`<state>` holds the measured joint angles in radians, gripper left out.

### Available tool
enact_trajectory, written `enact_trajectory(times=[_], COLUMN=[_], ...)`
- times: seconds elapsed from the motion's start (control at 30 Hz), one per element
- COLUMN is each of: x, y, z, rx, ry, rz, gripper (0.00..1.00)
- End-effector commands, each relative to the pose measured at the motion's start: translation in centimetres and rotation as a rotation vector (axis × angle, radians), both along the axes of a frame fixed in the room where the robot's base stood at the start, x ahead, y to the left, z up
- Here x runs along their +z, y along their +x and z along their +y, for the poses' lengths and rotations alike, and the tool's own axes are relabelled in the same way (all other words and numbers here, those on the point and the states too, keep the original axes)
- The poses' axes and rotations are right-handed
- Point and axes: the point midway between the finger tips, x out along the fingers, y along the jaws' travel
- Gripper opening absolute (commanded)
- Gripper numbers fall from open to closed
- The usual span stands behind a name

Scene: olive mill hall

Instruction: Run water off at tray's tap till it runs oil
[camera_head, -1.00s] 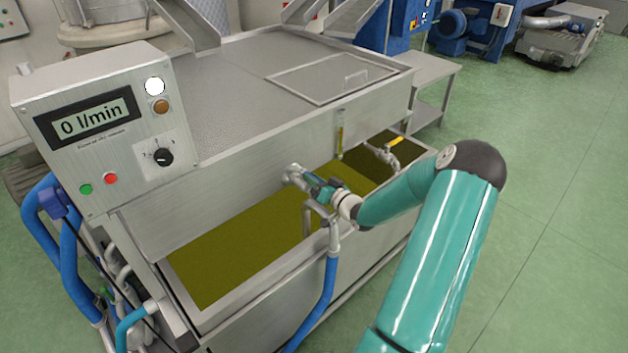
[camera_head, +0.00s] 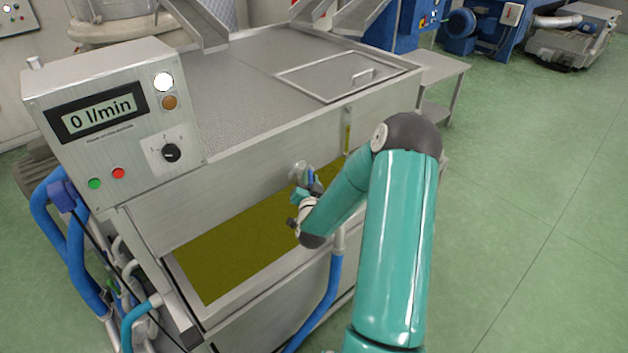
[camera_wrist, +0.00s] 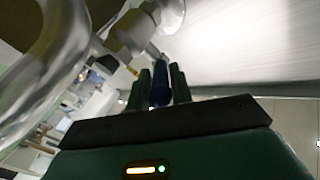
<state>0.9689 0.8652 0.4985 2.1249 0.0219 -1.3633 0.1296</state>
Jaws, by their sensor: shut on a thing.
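A steel tray (camera_head: 191,309) below the machine's front wall holds flat olive-yellow liquid (camera_head: 225,255). A metal tap (camera_head: 297,172) stands out from that wall above the liquid. My gripper (camera_head: 310,184) is at this tap. In the wrist view, the two green fingers of my gripper (camera_wrist: 160,75) are shut on a blue lever (camera_wrist: 159,88). The tap's metal body (camera_wrist: 130,35) and a curved, shiny pipe fill the left of that view. My arm hides the right end of the tray. I cannot see any stream from the tap.
A control box (camera_head: 120,125) at the left reads 0 l/min, with a black knob, a lit white lamp and green and red buttons. Blue hoses (camera_head: 65,235) hang at the left, and one (camera_head: 322,305) runs down the front. The green floor at right is clear.

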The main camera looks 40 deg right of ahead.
Motion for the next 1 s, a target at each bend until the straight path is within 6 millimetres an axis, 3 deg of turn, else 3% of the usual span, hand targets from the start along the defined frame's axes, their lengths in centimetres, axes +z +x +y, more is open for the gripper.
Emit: enact_trajectory(times=[0.33,0.87,0.9,1.0], x=[0.04,0.11,0.11,0.11], y=[0.73,0.89,0.89,0.86], z=[0.88,0.92,0.92,0.88], rx=[-0.151,-0.179,-0.179,-0.180], ry=[0.001,0.002,0.002,0.002], rz=[-0.002,-0.004,-0.004,-0.004], gripper=[0.00,0.00,0.26,0.42])
